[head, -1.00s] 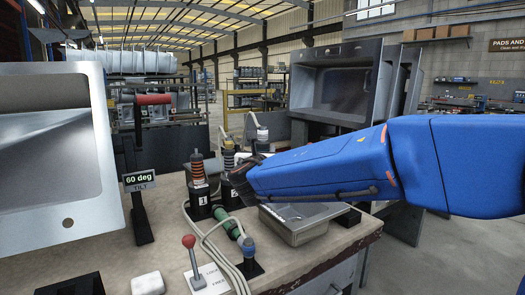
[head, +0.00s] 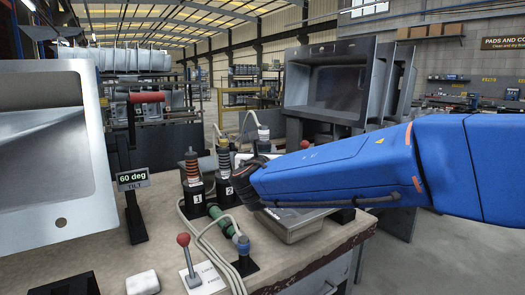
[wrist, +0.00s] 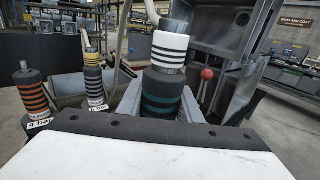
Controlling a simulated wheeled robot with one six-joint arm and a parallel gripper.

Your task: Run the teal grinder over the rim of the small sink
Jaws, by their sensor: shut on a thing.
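My gripper (head: 243,174) is shut on the teal grinder, held upright. In the wrist view, the teal grinder (wrist: 163,92) has a dark body with teal bands and a white, black-striped collar; its lower end is hidden. In the head view only its pale upper part (head: 263,131) and hose show above my gripper. Two sinks show: a pale steel one (head: 103,150) at left, cut off by the frame, and a grey one (head: 293,92) at back right, which looks smaller. The grey one seems to show in the wrist view (wrist: 222,35). The grinder's contact with any rim is not visible.
Orange-ringed grinder 1 (head: 192,168) and grinder 2 (head: 224,160) stand left of my gripper. A shallow grey box (head: 292,228) lies below my arm. A green cylinder (head: 224,219), cables and a red-knobbed lever (head: 183,240) occupy the bench front.

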